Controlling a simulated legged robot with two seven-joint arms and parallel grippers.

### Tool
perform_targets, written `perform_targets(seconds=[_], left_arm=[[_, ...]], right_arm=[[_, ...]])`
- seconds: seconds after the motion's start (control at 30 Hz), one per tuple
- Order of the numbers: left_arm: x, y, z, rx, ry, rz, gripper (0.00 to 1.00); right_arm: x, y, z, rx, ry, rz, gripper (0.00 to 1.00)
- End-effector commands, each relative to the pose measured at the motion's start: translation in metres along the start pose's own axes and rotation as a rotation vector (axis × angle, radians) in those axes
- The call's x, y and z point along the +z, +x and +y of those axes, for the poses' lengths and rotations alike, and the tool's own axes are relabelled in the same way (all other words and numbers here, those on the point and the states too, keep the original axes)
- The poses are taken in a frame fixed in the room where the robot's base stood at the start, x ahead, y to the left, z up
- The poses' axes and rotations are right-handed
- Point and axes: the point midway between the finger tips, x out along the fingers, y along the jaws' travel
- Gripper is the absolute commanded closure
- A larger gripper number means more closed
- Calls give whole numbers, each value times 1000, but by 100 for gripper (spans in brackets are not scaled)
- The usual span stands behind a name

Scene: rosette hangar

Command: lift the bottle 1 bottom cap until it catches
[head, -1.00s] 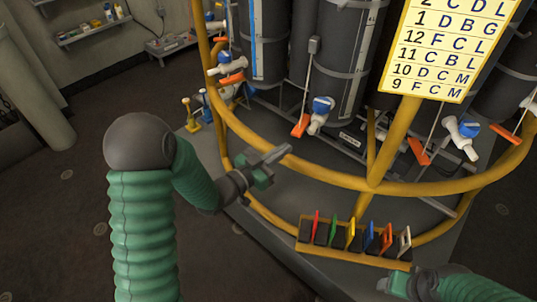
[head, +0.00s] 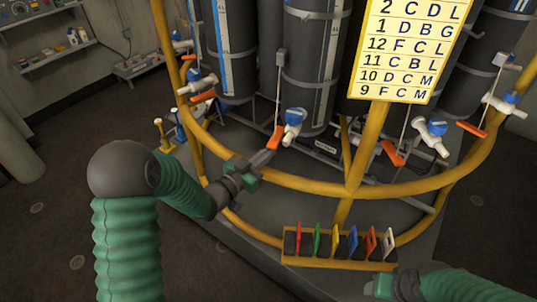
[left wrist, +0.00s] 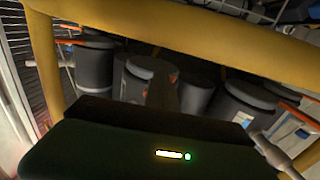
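Several dark bottles stand in a yellow ring frame. Their numbers are not readable, so I cannot tell which is bottle 1. The middle bottle (head: 311,75) has a blue-and-white valve (head: 293,125) and an orange flap (head: 275,137) on a rod at its foot. My left gripper (head: 264,157) points at this flap over the yellow rail. Its fingers look closed together, with tips just below the flap; contact is unclear. In the left wrist view the fingers (left wrist: 163,96) are a dark narrow shape with orange by their tip. My right gripper (head: 372,287) is partly visible at bottom right.
The yellow rail (head: 300,187) curves between me and the bottles. A rack of coloured tags (head: 338,263) sits low in front. A yellow letter chart (head: 410,50) blocks part of the right-hand bottles. Other orange flaps (head: 392,153) hang at right.

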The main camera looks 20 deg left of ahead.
Motion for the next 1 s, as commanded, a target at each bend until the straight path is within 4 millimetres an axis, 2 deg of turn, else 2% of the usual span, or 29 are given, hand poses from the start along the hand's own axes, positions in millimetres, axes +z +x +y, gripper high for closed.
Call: perform_targets(seconds=[1.0], left_arm=[[-41,9,0,2,6,15,100]], right_arm=[[-6,-26,0,0,0,0,38]])
